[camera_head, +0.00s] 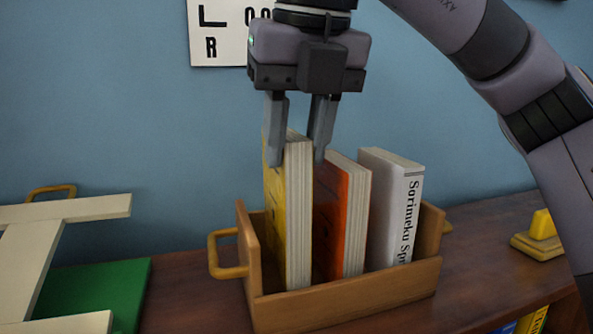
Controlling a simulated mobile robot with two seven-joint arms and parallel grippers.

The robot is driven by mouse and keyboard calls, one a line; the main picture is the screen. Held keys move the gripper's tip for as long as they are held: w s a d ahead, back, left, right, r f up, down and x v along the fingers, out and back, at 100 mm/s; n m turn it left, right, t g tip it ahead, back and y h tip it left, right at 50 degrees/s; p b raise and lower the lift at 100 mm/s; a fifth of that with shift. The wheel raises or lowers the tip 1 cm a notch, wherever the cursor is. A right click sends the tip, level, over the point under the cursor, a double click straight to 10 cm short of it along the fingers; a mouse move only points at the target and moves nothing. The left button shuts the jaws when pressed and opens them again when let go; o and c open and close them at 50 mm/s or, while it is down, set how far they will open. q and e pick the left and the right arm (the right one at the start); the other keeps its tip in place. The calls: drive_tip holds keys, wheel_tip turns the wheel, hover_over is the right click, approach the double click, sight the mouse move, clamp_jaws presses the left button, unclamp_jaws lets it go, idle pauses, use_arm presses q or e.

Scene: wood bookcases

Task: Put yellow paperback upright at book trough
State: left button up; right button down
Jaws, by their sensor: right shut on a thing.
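The yellow paperback (274,215) stands upright at the left end of the wooden book trough (350,301), its pale page edges facing me. My right gripper (297,150) comes down from above and is shut on the top of the yellow paperback, one finger on each side. The lower end of the book is inside the trough behind the front wall, so I cannot see whether it touches the floor of the trough. My left gripper is not in view.
An orange book (330,218) and a white book (403,215) stand in the trough to the right. A green item (105,292) and a cream wooden piece (70,208) lie at left. A yellow object (541,232) sits at right on the wooden top (480,262).

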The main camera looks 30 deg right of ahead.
drive_tip(key=shift+f, duration=1.85)
drive_tip(key=c, duration=0.7)
unclamp_jaws()
drive_tip(key=shift+c, duration=0.2)
drive_tip(key=v, duration=1.2)
